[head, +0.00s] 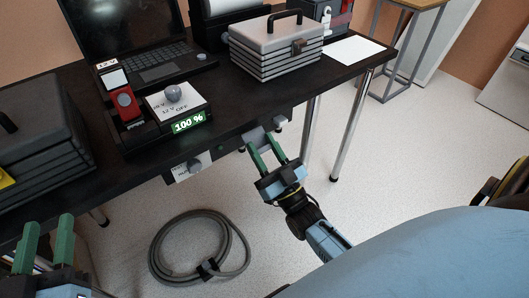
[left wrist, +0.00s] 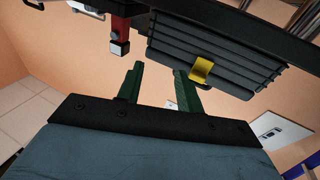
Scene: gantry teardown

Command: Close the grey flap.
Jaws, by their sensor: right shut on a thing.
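The grey flap (head: 256,134) sits at the front edge of the dark desk, on the unit slung under the desktop. It sticks outward from the unit; its exact angle is hard to tell. My right gripper (head: 262,145) reaches up to it from below, its green fingers shut on the flap and covering part of it. My left gripper (head: 47,225) is at the lower left of the head view, fingers apart and empty. In the left wrist view, my left gripper (left wrist: 158,75) shows the same open gap, below the desk items.
The desk (head: 225,110) carries a laptop (head: 150,60), a grey toolbox (head: 275,45), a dark case (head: 40,135) and a control box reading 100 % (head: 188,122). A knob panel (head: 190,168) hangs under the front edge. A coiled grey hose (head: 200,245) lies on the floor.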

